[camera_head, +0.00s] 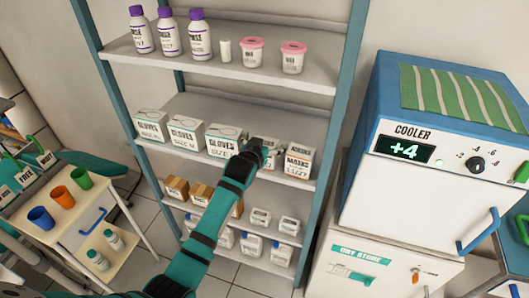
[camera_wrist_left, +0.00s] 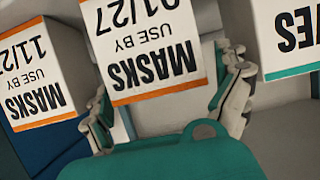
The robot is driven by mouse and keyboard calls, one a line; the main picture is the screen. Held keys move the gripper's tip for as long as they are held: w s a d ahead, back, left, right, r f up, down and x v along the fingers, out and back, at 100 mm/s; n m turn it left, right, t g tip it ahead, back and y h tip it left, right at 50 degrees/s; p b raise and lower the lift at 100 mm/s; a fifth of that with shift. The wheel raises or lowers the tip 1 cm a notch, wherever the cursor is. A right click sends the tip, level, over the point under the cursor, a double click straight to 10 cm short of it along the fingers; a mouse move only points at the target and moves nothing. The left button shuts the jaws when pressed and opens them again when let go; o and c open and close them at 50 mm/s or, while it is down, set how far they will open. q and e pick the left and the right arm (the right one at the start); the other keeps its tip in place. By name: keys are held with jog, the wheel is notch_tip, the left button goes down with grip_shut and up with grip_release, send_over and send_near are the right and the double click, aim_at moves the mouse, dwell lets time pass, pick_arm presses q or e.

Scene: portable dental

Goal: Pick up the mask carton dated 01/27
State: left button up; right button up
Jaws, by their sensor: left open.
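The mask carton dated 01/27 (camera_wrist_left: 150,45) is white with an orange edge and appears upside down in the left wrist view. My left gripper (camera_wrist_left: 169,75) is open, with one finger on each side of that carton's near end; contact cannot be told. In the head view my left gripper (camera_head: 268,149) is at the middle shelf and hides most of this carton's front. A second mask carton, dated 11/27 (camera_head: 299,161), stands to its right; it also shows at the left of the wrist view (camera_wrist_left: 38,75). My right gripper is not in view.
Several glove cartons (camera_head: 186,134) stand to the left on the same shelf; one is close beside my finger in the wrist view (camera_wrist_left: 290,35). Bottles and tubs fill the shelf above. A blue upright (camera_head: 340,100) and a cooler (camera_head: 400,190) stand to the right.

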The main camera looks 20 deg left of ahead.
pick_arm(q)
jog(key=shift+s, duration=0.1)
jog(key=c, duration=1.2)
jog(key=shift+o, duration=0.2)
jog(key=shift+r, duration=0.1)
